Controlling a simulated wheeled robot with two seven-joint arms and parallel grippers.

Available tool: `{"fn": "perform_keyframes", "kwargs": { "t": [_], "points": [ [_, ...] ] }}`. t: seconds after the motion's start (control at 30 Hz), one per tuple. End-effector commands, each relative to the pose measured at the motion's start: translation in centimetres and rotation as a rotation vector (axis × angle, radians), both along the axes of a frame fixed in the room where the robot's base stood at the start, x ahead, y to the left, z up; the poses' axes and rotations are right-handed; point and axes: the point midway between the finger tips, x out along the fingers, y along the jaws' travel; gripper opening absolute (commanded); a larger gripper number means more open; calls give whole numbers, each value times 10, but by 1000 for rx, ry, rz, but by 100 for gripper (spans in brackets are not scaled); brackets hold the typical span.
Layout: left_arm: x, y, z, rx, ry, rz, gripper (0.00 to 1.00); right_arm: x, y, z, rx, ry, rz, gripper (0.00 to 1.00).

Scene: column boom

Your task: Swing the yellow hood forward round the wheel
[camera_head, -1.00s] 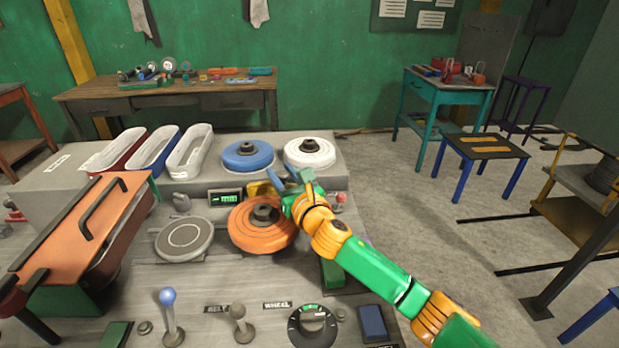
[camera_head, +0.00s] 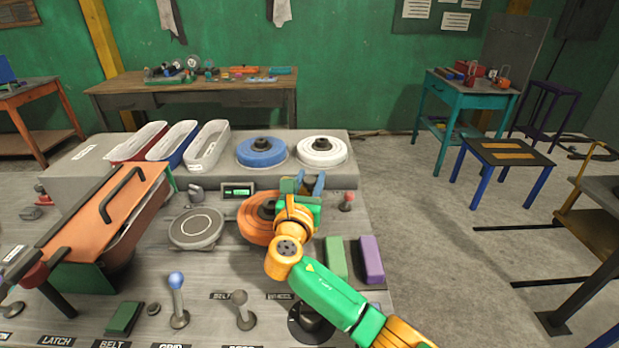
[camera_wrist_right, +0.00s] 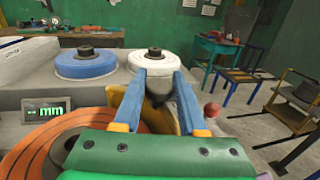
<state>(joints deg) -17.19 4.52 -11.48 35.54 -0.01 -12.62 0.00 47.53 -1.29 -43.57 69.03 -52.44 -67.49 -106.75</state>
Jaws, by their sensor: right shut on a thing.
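The orange wheel (camera_head: 254,228) lies on the machine bench with a dark hub at its centre. It also shows in the right wrist view (camera_wrist_right: 40,150), at the lower left. The yellow hood (camera_wrist_right: 128,108) shows in the wrist view just behind the wheel, partly covered by my gripper. In the head view my gripper hides it. My right gripper (camera_head: 303,184) is over the wheel's far right edge. Its blue fingers (camera_wrist_right: 163,85) are shut on a dark part at the hood, probably its grip. My left gripper is not in view.
Blue (camera_head: 262,151) and white (camera_head: 322,150) wheels sit on the raised ledge behind. A red knob (camera_head: 347,201) is right of my gripper. A round grey plate (camera_head: 196,229) and an orange lid (camera_head: 100,215) are on the left. Levers (camera_head: 178,300) stand in front.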

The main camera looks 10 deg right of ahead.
Motion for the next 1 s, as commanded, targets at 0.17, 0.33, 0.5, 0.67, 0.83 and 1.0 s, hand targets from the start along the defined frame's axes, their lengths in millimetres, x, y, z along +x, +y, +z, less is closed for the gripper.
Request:
{"fn": "perform_keyframes", "kwargs": {
  "t": [0.17, 0.33, 0.5, 0.67, 0.83, 1.0],
  "points": [
    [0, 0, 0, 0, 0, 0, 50, -1, 0, -2, 0, 4, -11, 0],
    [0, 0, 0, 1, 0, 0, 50, -1, -1, -2, 0, 5, -12, 0],
    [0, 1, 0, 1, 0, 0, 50, -1, 0, -2, 0, 5, -11, 52],
    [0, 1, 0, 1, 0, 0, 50, -1, 0, -2, 1, 4, -11, 71],
    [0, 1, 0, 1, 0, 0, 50, -1, 0, -1, 0, 3, -10, 71],
    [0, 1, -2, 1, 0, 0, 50, -19, 9, -3, 2, 2, -6, 71]
  ]
}}
